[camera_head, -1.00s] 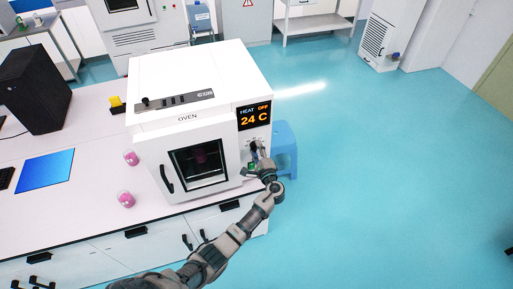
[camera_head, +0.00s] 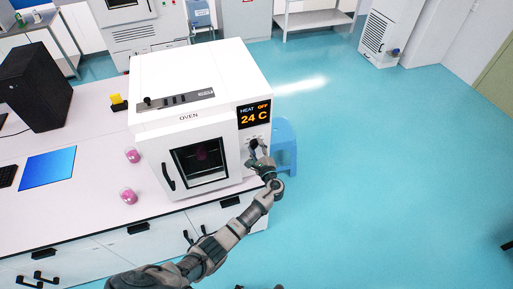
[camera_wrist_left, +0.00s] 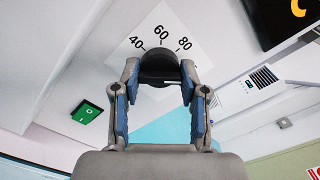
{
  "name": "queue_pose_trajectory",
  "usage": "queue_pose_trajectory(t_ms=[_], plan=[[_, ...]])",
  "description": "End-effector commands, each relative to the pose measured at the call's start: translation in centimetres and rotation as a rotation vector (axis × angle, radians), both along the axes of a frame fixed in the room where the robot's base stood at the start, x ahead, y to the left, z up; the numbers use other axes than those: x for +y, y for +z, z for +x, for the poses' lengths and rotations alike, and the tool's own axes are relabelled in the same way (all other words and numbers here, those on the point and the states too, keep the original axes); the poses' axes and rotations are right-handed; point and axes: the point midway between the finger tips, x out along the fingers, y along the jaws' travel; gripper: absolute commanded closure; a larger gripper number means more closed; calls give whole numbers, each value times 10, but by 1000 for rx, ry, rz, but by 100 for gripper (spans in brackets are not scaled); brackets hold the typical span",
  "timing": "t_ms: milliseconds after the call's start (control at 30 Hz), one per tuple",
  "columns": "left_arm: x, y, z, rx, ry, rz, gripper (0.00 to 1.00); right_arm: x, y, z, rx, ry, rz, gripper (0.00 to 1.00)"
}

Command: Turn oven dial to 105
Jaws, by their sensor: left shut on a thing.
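The white oven (camera_head: 160,128) stands on the bench, its door shut. Its display (camera_head: 254,114) reads "HEAT OFF" and "24 C". The black dial (camera_wrist_left: 160,64) is on the front panel below the display, in front of a white scale plate (camera_wrist_left: 184,28) with 40, 60 and 80 showing; 105 is not visible. My left gripper (camera_wrist_left: 159,84) is shut on the dial, one blue-padded finger on each side. In the head view the left gripper (camera_head: 257,150) largely covers the dial. My right gripper is not in view.
A green switch (camera_wrist_left: 86,112) sits on the panel beside the dial. Two pink-filled containers (camera_head: 129,196) stand on the bench left of the oven. A blue stool (camera_head: 284,145) stands right of the bench, with open floor beyond.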

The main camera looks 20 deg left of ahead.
Motion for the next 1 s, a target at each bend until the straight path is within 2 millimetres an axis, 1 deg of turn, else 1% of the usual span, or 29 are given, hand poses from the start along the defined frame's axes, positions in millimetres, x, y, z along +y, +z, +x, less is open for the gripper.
queue_pose_trajectory(t_ms=[167,200,267,567,667,767,1000], plan=[[-1,-2,0,3,-4,-1,92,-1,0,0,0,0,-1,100],[-1,-2,0,3,-4,-1,47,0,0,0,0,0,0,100],[-1,-2,0,3,-4,-2,32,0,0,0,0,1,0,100],[-1,-1,-2,1,-1,-2,32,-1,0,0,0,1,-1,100],[-5,-1,-7,1,-2,-2,32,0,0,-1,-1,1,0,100],[-14,-2,-19,2,-4,-4,32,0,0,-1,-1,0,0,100],[-45,-3,-63,5,-3,-3,32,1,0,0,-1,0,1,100]])
